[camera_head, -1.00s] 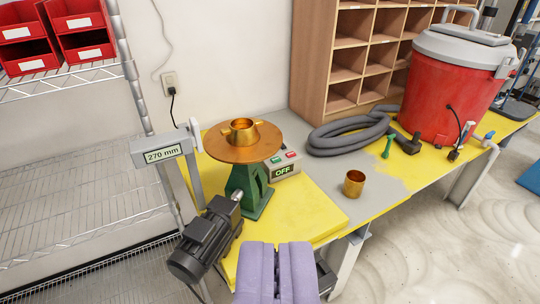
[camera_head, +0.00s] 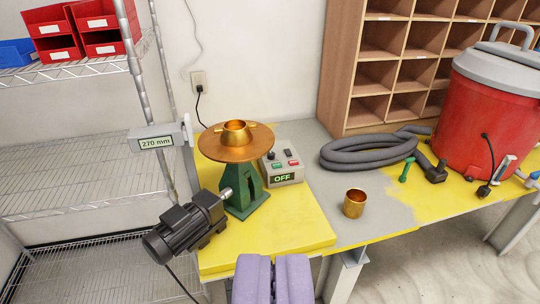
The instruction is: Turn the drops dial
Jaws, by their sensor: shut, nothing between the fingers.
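A small grey control box (camera_head: 284,170) stands on the yellow bench top, just right of the green stand. Its sloped face has a dark knob (camera_head: 271,155), another dark control (camera_head: 287,153), a green button, a red button and a display reading OFF. I cannot read any label to tell which control is the drops dial. My gripper (camera_head: 273,262), with purple fingers, is at the bottom middle of the view. It is shut and empty, in front of the bench and apart from the box.
The green stand (camera_head: 245,195) carries a round copper plate (camera_head: 238,153) with a brass cup, close left of the box. A black motor (camera_head: 185,227) juts out front left. A brass cup (camera_head: 354,203), grey hose (camera_head: 368,150) and red drum (camera_head: 490,120) are to the right.

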